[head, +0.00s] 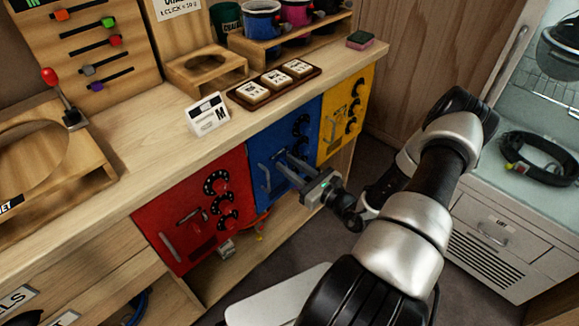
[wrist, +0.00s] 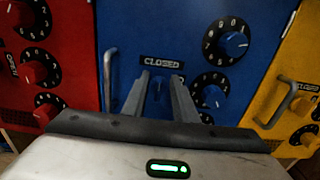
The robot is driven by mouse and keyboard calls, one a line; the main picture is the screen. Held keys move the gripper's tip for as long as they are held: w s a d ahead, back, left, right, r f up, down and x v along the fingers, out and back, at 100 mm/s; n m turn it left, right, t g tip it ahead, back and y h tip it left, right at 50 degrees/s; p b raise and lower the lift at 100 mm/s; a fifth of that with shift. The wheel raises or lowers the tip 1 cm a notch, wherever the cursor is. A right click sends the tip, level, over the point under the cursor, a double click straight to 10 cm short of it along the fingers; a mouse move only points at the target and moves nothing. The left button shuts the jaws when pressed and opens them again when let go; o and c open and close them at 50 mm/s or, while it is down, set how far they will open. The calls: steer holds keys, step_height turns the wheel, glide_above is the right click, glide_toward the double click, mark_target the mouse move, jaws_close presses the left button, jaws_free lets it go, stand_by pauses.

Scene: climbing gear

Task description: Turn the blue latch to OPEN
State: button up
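The blue door (head: 262,183) is the middle of three coloured cabinet doors under the counter, and it also fills the middle of the wrist view (wrist: 125,40). A CLOSED label (wrist: 163,62) is on it. A small dark-blue piece, apparently the latch (wrist: 160,86), sits just below the label, mostly hidden between my fingers. My gripper (head: 282,164) reaches the door front from the right. In the wrist view its two fingers (wrist: 158,80) point at the door, apart, one on each side of the latch. I see no clear contact.
Blue dials (wrist: 232,43) are right of the fingers; a grey door handle (wrist: 110,75) is left. The red door (head: 200,210) and yellow door (head: 345,110) flank the blue one. The wooden counter (head: 140,150) overhangs them. A glass-fronted cabinet (head: 490,235) stands at right.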

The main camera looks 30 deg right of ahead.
jaws_close()
steer(key=shift+m, duration=0.3)
steer(key=m+p, duration=0.2)
steer(key=m, duration=0.1)
steer(key=shift+w+d, duration=0.15)
steer(key=shift+d, duration=0.1)
steer(key=m, duration=0.4)
steer(key=shift+w+d+f+p, duration=0.15)
steer(key=shift+d+p, duration=0.1)
steer(key=shift+p, duration=0.15)
steer(key=m, duration=0.6)
steer(key=shift+d+f+p, duration=0.25)
steer(key=shift+f+p, duration=0.1)
steer(key=shift+f, duration=0.05)
steer(key=shift+f+m, duration=0.2)
steer(key=shift+m, duration=0.85)
steer(key=shift+f+m, duration=0.15)
steer(key=shift+m, duration=0.9)
